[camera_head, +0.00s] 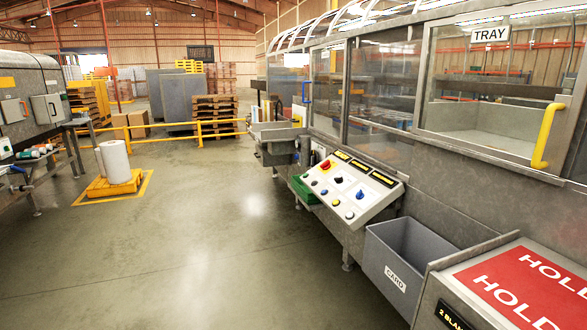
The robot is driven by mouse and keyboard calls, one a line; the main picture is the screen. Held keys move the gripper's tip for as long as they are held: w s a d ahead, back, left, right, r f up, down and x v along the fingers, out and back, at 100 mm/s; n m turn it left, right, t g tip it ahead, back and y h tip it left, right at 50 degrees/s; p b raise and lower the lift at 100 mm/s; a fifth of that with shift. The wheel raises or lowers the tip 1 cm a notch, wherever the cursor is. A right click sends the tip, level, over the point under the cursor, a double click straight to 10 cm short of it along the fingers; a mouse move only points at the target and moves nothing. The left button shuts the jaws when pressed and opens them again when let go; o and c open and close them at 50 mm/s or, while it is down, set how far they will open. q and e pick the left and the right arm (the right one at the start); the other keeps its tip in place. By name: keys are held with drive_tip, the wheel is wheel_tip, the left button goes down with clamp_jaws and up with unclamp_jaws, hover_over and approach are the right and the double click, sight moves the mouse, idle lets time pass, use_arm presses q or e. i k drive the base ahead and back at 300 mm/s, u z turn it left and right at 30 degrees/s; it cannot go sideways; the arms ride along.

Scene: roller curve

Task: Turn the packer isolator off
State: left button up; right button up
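A sloped control panel (352,188) juts out from the front of the long grey machine on the right. A red rotary switch on a yellow plate (325,166) sits at its upper left and looks like an isolator; the position it is turned to is too small to read. A black knob (338,180), a blue knob (360,194) and several small round buttons sit on the same panel. Black labels with yellow writing (360,166) run along its top edge; I cannot read which says packer. Neither of my grippers is in view.
A grey bin marked CARD (398,262) stands right of the panel, beside a red HOLD surface (520,290). A green crate (303,190) is left of the panel. A yellow handle (546,138) sticks out at right. The floor (200,250) ahead is clear.

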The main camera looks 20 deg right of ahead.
sight(325, 165)
drive_tip(key=u, duration=0.1)
drive_tip(key=i, duration=0.95)
drive_tip(key=u, duration=0.05)
